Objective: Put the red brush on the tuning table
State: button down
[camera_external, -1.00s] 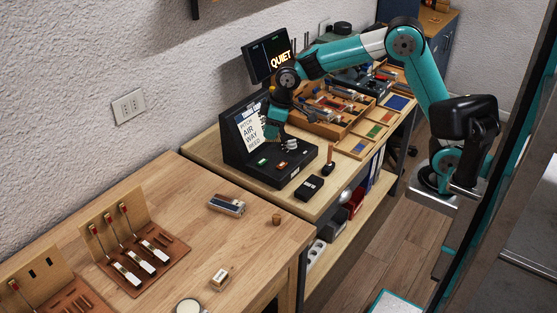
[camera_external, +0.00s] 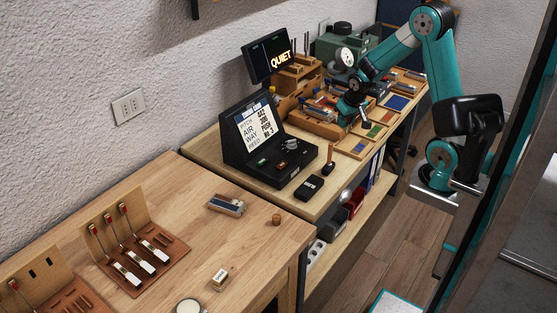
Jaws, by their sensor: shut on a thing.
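My gripper (camera_external: 346,113) points down at the front right part of the wooden tool tray (camera_external: 318,127), on the far bench. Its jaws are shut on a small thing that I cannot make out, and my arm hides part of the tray. I cannot clearly pick out the red brush in this view. A black console with a slanted display (camera_external: 261,127) stands left of the tray; it may be the tuning table. Its flat deck holds small knobs and switches, and my gripper is clear of it.
A dark screen reading QUIET (camera_external: 268,57) stands behind the console. A black box (camera_external: 309,188) and an upright wooden-handled tool (camera_external: 328,160) are at the bench's front. Coloured pads (camera_external: 376,131) lie right of the tray. The near wooden table (camera_external: 200,235) has free room.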

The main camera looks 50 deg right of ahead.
aim_at(338, 159)
notch_tip(338, 159, down, 14)
dwell(0.4)
jog(key=shift+f, duration=0.2)
jog(key=c, duration=1)
grip_release()
jog(key=shift+r, duration=0.15)
